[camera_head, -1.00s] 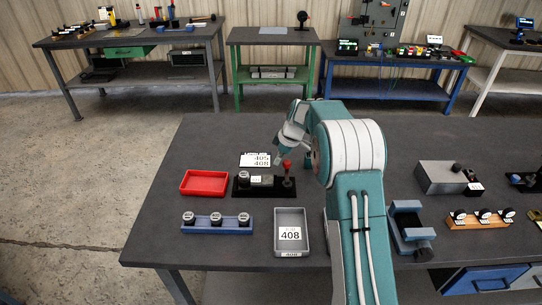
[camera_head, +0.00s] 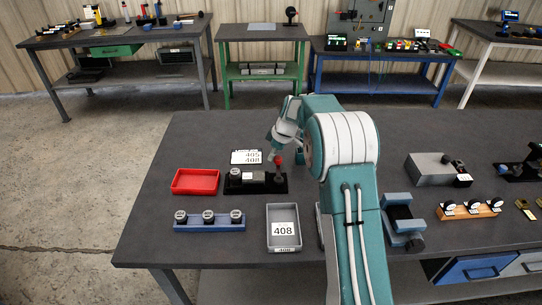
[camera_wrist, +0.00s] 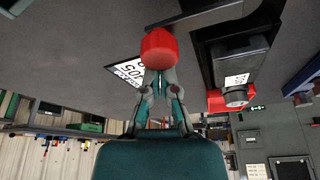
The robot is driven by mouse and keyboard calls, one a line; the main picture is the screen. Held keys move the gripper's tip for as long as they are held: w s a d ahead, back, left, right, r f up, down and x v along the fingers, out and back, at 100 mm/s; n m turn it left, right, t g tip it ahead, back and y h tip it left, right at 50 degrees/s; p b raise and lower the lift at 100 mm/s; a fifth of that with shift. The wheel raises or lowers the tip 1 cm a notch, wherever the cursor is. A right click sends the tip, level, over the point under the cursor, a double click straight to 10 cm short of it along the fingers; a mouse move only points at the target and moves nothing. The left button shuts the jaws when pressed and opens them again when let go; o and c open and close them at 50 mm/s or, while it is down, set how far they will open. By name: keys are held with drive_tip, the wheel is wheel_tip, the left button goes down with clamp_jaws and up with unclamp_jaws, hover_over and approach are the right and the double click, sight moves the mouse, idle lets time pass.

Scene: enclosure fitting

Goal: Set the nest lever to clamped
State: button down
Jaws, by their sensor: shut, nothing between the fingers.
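The nest (camera_head: 235,186) is a dark base plate holding a grey block with a round dial, near the middle of the table. Its lever has a red knob (camera_head: 278,160) and stands roughly upright at the plate's right end. My gripper (camera_head: 271,157) is just left of the knob in the head view. In the wrist view my gripper (camera_wrist: 159,76) is shut with its fingertips right at the red knob (camera_wrist: 159,45); I cannot tell whether they touch it. The nest block (camera_wrist: 240,58) is to the right there. The lever's foot is partly hidden.
A red tray (camera_head: 195,191) is left of the nest, and a white number card (camera_head: 246,156) lies behind it. In front are a blue holder (camera_head: 190,226) with round dials and a grey tray (camera_head: 284,247) marked 408. A vise-like blue fixture (camera_head: 402,222) is right of my arm.

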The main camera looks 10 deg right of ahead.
drive_tip(key=shift+d, duration=0.15)
drive_tip(key=shift+s+d+m+t+h, duration=0.1)
drive_tip(key=shift+d+m+t+h, duration=0.1)
drive_tip(key=shift+d+m, duration=0.45)
drive_tip(key=shift+d+m+t+h, duration=0.1)
drive_tip(key=shift+d+m+t, duration=0.1)
drive_tip(key=shift+m, duration=0.75)
drive_tip(key=d+m, duration=0.1)
drive_tip(key=m, duration=0.1)
drive_tip(key=s+d+m+h, duration=0.1)
drive_tip(key=m, duration=0.1)
drive_tip(key=shift+s+d+m+t, duration=0.1)
drive_tip(key=shift+d+m+t, duration=0.2)
drive_tip(key=shift+t, duration=0.1)
drive_tip(key=m, duration=0.1)
drive_tip(key=s+d+m+h, duration=0.1)
drive_tip(key=m, duration=0.1)
drive_tip(key=shift+s+d+m, duration=0.25)
drive_tip(key=shift+m, duration=0.05)
drive_tip(key=m, duration=0.1)
drive_tip(key=s+m+h, duration=0.1)
drive_tip(key=shift+s+d+m, duration=0.25)
drive_tip(key=shift+d+m, duration=0.05)
drive_tip(key=shift+d, duration=0.1)
drive_tip(key=shift+s+d, duration=0.15)
drive_tip(key=shift+s, duration=0.25)
drive_tip(key=v, duration=1.1)
drive_tip(key=shift+s+a+r, duration=0.2)
drive_tip(key=shift+r, duration=0.15)
